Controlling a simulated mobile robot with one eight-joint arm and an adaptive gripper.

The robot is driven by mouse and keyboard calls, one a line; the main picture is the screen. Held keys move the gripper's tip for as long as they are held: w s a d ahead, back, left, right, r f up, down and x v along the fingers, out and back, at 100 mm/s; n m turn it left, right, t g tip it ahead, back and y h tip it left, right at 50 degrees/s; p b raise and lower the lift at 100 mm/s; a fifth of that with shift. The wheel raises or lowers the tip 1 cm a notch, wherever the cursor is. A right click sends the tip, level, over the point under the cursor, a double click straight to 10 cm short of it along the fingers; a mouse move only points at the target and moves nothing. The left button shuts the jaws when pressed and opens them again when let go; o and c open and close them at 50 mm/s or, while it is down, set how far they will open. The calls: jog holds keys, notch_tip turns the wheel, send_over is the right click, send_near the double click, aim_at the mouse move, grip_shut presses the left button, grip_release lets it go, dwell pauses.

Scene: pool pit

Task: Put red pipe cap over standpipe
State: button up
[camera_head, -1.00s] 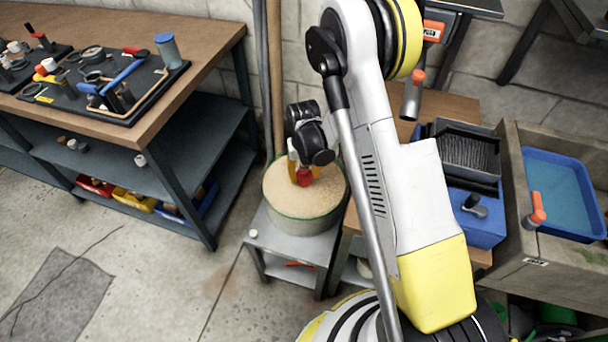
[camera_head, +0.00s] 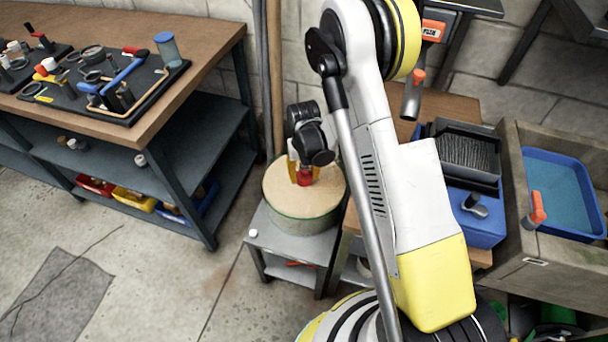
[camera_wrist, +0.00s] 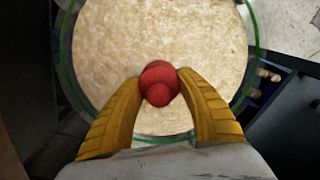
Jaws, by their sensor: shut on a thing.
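The red pipe cap (camera_wrist: 159,84) is between the two yellow fingertips of my gripper (camera_wrist: 160,80) in the wrist view, and my gripper is shut on it. In the head view the red cap (camera_head: 304,178) shows just below the dark wrist, with my gripper (camera_head: 302,170) pointing down. Both are over the pale, grainy top of a round tub (camera_head: 306,213). I cannot tell whether the cap touches that surface or hangs a little above it. I cannot make out the standpipe for certain in either view.
The tub stands on a small grey stand (camera_head: 275,243). A workbench (camera_head: 205,50) with a dark tool tray (camera_head: 150,93) is at left. A blue box (camera_head: 483,228) and a wooden trough holding a blue tray (camera_head: 563,190) are at right. Open floor lies at lower left.

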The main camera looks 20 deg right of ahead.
jog(key=shift+f, duration=0.4)
jog(key=o, duration=0.8)
jog(key=shift+c, duration=0.2)
jog(key=shift+r+p, duration=3.05)
jog(key=shift+r, duration=2.45)
